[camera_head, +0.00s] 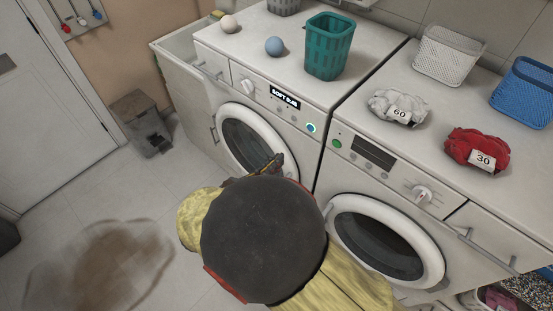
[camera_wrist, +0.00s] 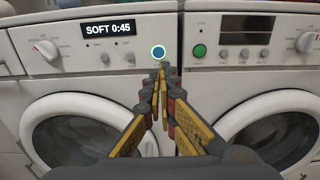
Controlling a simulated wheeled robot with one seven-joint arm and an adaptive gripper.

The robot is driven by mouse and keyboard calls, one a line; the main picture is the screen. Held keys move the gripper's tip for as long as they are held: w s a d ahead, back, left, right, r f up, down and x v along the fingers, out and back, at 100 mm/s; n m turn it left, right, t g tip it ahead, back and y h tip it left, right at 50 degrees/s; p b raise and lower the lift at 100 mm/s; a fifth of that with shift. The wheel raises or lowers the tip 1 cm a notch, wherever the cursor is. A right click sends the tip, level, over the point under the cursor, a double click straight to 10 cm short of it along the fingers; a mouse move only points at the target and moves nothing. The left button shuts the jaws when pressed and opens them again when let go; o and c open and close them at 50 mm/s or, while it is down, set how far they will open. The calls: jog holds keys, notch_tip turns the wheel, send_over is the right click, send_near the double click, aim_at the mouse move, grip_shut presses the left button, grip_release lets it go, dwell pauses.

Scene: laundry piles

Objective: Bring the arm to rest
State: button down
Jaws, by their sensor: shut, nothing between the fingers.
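My gripper (camera_wrist: 160,72) is shut and empty in the wrist view. Its fingertips show just below a lit blue button with a green ring (camera_wrist: 158,52) on the left washing machine; I cannot tell whether they touch the panel. In the head view my gripper (camera_head: 277,160) points toward the machine fronts, mostly hidden behind my dark round arm link. The left machine (camera_wrist: 85,75) has a display reading "SOFT 0:45" and its door is closed. The right machine (camera_wrist: 250,75) has a dark display and a green button, and its round door is closed.
On the tops stand a teal basket (camera_head: 329,46), a white basket (camera_head: 446,55) and a blue basket (camera_head: 526,92). A grey pile tagged 60 (camera_head: 396,107), a red pile tagged 30 (camera_head: 478,148) and two balls lie there. A grey bin (camera_head: 146,122) stands on the floor at left.

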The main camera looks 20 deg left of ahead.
jog(key=shift+f, duration=0.1)
dwell(0.6)
jog(key=s+d+f+m+g+h, duration=0.1)
jog(key=s+d+f+m+g, duration=0.4)
jog(key=d+f, duration=0.2)
jog(key=s+d+m+g, duration=0.6)
jog(key=d+m+g, duration=0.2)
jog(key=d+m, duration=0.15)
jog(key=s+d+r+m+t+y, duration=0.1)
jog(key=d+r+m+y, duration=0.7)
jog(key=d+r+m, duration=0.9)
jog(key=shift+s+d+r+t, duration=0.4)
jog(key=shift+d+r+t, duration=0.15)
jog(key=shift+r, duration=0.5)
